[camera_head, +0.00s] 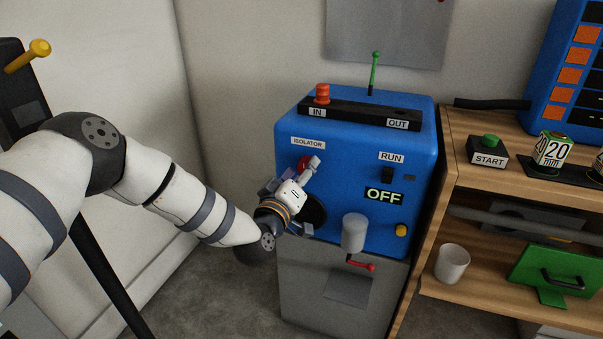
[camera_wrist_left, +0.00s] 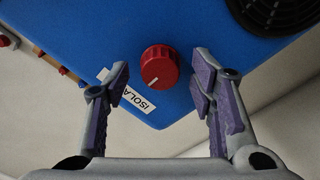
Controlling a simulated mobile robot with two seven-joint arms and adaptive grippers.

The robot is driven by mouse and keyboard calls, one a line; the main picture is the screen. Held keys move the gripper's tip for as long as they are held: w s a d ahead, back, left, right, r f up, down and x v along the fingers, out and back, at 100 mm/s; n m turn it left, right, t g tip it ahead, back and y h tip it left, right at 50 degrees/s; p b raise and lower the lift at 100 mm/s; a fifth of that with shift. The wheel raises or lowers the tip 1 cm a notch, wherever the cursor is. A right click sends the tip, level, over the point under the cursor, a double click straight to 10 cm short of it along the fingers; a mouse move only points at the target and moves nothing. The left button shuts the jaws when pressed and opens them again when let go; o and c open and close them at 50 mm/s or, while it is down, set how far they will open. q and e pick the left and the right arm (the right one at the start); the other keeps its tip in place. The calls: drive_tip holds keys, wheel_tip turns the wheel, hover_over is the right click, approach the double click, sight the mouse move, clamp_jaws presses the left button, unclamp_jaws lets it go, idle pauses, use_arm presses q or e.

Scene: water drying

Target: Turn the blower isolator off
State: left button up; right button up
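The blower is a blue cabinet (camera_head: 345,200) with a grey lower part. Its isolator is a red round knob (camera_wrist_left: 160,68) with a white pointer line, beside a white ISOLATOR label (camera_head: 308,143). In the head view the knob (camera_head: 304,162) is partly hidden behind my left gripper (camera_head: 290,180). In the left wrist view my left gripper (camera_wrist_left: 160,92) is open, with its purple-padded fingers apart on either side of the knob and no visible contact. A lit OFF sign (camera_head: 384,195) shows on the front. My right gripper is not in view.
A black RUN switch (camera_head: 387,175), a yellow knob (camera_head: 401,230), a grey cylinder (camera_head: 354,232) and a red-handled lever (camera_head: 361,265) are on the cabinet's front. A wooden shelf (camera_head: 480,190) with a START button (camera_head: 488,150) stands close on the right. A wall is at left.

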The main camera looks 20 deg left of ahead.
use_arm(q)
drive_tip(key=s, duration=1.2)
drive_tip(key=shift+a, duration=0.25)
drive_tip(key=s+d+f+m+g+h+p, duration=0.1)
drive_tip(key=s+d+f+m+g+p, duration=0.1)
drive_tip(key=s+f+g, duration=0.45)
drive_tip(key=s+d+f+m+g+h+p, duration=0.15)
drive_tip(key=s+f, duration=0.25)
drive_tip(key=s, duration=0.6)
drive_tip(key=s+d+f+m+g+p, duration=0.25)
drive_tip(key=s+f+g, duration=0.2)
drive_tip(key=s, duration=0.35)
drive_tip(key=s+a+r+m+g+y+p, duration=0.1)
drive_tip(key=s+a+g, duration=0.3)
drive_tip(key=s, duration=0.8)
drive_tip(key=s+a+r+m+g+y+p, duration=0.1)
drive_tip(key=s+a+g+y+p, duration=0.1)
drive_tip(key=s, duration=1)
drive_tip(key=shift+s+a+r+g+p, duration=0.2)
drive_tip(key=shift+a+g+p, duration=0.45)
drive_tip(key=shift+a+g, duration=0.5)
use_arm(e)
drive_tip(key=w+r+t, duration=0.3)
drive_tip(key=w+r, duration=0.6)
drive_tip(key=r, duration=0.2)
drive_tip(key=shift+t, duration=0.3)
